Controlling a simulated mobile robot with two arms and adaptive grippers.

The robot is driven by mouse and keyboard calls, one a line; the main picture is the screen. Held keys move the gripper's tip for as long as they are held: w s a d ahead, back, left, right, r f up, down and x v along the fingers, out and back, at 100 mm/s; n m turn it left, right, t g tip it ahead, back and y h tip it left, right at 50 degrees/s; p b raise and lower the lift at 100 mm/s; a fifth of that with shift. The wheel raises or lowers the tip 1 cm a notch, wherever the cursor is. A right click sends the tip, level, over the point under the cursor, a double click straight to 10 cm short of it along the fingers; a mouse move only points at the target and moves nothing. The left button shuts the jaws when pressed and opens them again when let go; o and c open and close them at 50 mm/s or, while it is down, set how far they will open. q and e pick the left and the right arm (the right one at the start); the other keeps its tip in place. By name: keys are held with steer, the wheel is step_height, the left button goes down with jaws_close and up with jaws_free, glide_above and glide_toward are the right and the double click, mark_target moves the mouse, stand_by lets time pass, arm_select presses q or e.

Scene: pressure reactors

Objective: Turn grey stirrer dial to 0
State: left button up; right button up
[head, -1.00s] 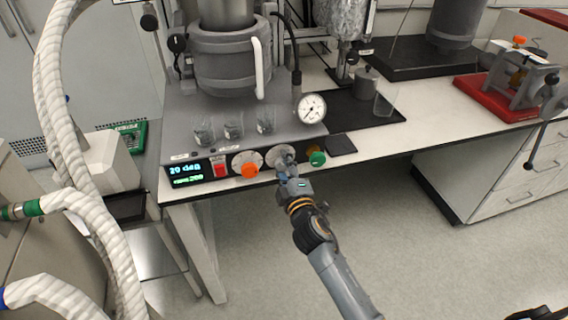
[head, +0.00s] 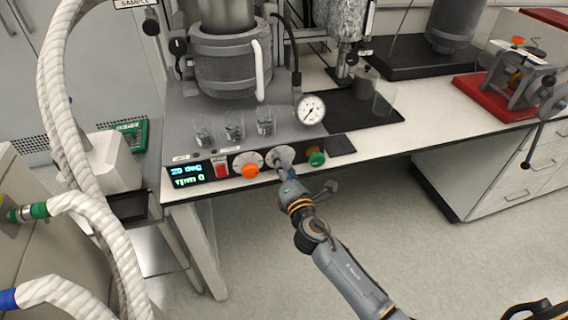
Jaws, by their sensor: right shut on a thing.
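The grey stirrer dial (head: 274,155) is on the front panel of the reactor base, between an orange dial (head: 250,171) and a green knob (head: 316,159). My right gripper (head: 284,163) reaches up from below and is shut on the grey dial, hiding most of it and its pointer. The display (head: 187,176) at the panel's left shows a blue line like "20 deg" and a green line that appears to read rpm 0. My left gripper is not in view.
A red switch (head: 221,167) sits left of the orange dial. Small glass beakers (head: 234,126) and a round gauge (head: 311,109) stand above the panel. White hoses (head: 58,130) run down the left. The floor in front is clear.

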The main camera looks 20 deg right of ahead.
steer(key=shift+n, duration=1)
steer(key=o, duration=1.2)
steer(key=shift+c, duration=0.2)
steer(key=s, duration=1.2)
steer(key=shift+f, duration=0.15)
